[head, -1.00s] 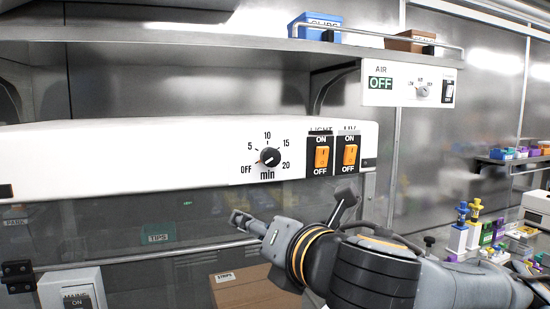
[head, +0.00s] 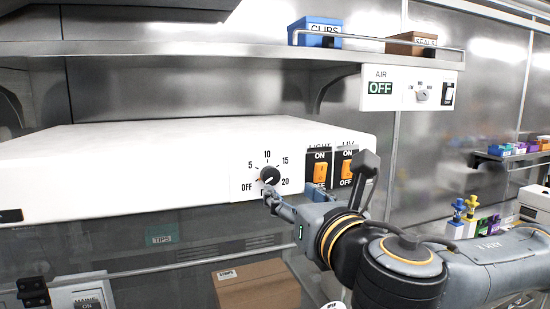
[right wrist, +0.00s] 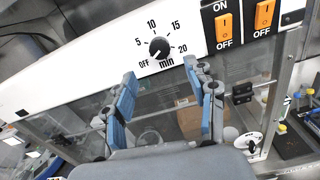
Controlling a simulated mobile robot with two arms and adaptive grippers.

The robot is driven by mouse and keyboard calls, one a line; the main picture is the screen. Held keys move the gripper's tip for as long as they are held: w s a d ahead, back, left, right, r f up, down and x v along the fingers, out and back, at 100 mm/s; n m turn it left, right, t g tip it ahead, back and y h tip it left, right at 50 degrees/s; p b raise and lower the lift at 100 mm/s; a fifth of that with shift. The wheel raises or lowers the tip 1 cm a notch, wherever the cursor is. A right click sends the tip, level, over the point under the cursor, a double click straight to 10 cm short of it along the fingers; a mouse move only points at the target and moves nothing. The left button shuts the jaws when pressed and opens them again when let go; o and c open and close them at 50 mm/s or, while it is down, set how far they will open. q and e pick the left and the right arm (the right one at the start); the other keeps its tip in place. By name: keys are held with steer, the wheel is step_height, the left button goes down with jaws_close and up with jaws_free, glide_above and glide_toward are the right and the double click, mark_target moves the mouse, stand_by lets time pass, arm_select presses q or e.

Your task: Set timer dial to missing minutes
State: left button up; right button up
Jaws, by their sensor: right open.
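The timer dial (head: 270,175) is a small black knob on the white hood front, with marks OFF, 5, 10, 15, 20 and "min" around it. In the right wrist view the dial (right wrist: 159,48) shows its light pointer line toward the lower left, near OFF. My right gripper (head: 270,197) is just below and in front of the dial, partly covering the "min" label. In the right wrist view its two blue-padded fingers (right wrist: 160,72) are spread, with nothing between them, and the dial lies beyond their tips. My left gripper is out of view.
Orange LIGHT (head: 320,169) and UV (head: 346,165) switches sit right of the dial, close to my right arm. An AIR panel (head: 408,88) hangs under the shelf (head: 200,48). A cardboard box (head: 256,287) stands below, behind the glass.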

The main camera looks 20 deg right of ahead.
mark_target(273, 178)
steer(key=w+p, duration=0.2)
steer(key=w, duration=0.6)
steer(key=shift+w+a, duration=0.15)
steer(key=shift+w, duration=0.2)
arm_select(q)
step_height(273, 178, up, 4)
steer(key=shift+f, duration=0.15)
arm_select(e)
steer(key=shift+c, duration=0.4)
steer(key=c, duration=1.1)
